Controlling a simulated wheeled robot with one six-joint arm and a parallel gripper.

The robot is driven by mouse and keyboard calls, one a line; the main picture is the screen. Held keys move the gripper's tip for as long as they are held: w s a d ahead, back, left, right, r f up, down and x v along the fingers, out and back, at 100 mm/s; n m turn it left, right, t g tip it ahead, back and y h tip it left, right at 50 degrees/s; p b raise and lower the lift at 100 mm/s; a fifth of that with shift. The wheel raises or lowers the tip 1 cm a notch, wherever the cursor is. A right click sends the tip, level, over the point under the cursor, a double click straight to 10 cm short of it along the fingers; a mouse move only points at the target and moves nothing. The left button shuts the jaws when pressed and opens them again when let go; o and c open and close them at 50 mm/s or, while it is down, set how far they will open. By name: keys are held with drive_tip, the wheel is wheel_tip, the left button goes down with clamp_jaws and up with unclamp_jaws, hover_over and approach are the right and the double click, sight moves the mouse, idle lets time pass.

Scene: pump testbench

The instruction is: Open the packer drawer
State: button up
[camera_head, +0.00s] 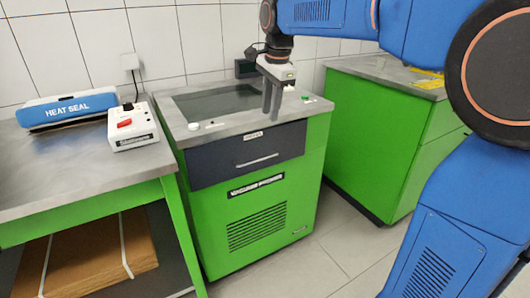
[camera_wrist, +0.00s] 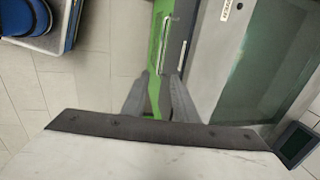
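The packer (camera_head: 258,220) is a green cabinet with a grey top and a dark panel set into it. Its dark grey drawer (camera_head: 215,172) is shut flush under the top, with a horizontal metal handle (camera_head: 257,161) across its front. My gripper (camera_head: 271,115) points down near the top's front edge, above the handle and apart from it. The wrist view shows the two fingers (camera_wrist: 159,76) with a gap between them and nothing held. The handle (camera_wrist: 166,42) and the drawer front (camera_wrist: 178,30) lie beyond the fingertips there.
A bench at left carries a blue heat sealer (camera_head: 66,108) and a white box with a red switch (camera_head: 132,127). Flat cardboard (camera_head: 85,260) lies beneath it. Another green cabinet (camera_head: 375,140) stands at right. Tiled floor (camera_head: 325,255) in front of the packer is clear.

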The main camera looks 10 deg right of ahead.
approach(265, 151)
drive_tip(key=s+f, duration=0.1)
drive_tip(key=f, duration=0.1)
drive_tip(key=s+a+f, duration=0.1)
drive_tip(key=f, duration=0.4)
drive_tip(key=shift+s+a, duration=0.3)
drive_tip(key=shift+s, duration=0.1)
clamp_jaws()
idle(1.2)
